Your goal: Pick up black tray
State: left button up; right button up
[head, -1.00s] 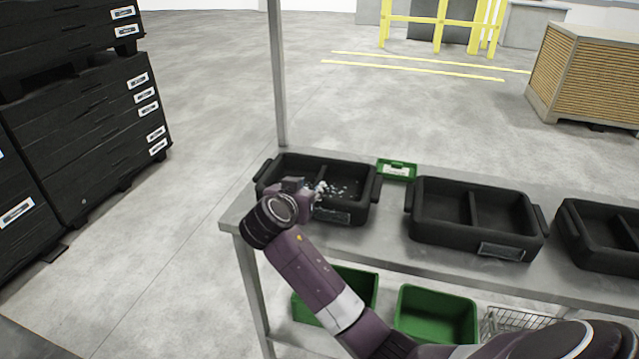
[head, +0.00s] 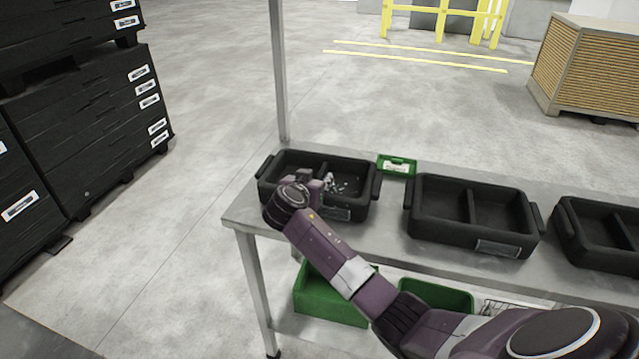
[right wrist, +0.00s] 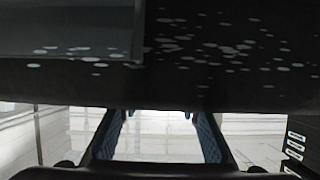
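Three black trays stand in a row on a grey metal table: the left tray (head: 362,202), the middle tray (head: 430,228) and the right tray (head: 590,250). The left tray has two compartments and white flecks inside. My right gripper (head: 322,186) is at the left tray, above its near side, partly hidden by my wrist. In the right wrist view my right gripper (right wrist: 160,117) has its two fingers wide apart, with nothing seen between them. A dark speckled surface, apparently the left tray (right wrist: 220,75), fills the top there. Contact cannot be told. My left gripper is not in view.
A small green box (head: 397,165) sits behind the trays. Green bins (head: 330,298) and a wire basket stand on the shelf below. A table post (head: 279,80) rises behind the left tray. Stacked black crates (head: 95,115) stand left, with clear floor between.

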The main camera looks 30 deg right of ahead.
grip_shut()
jog(key=shift+r, duration=0.15)
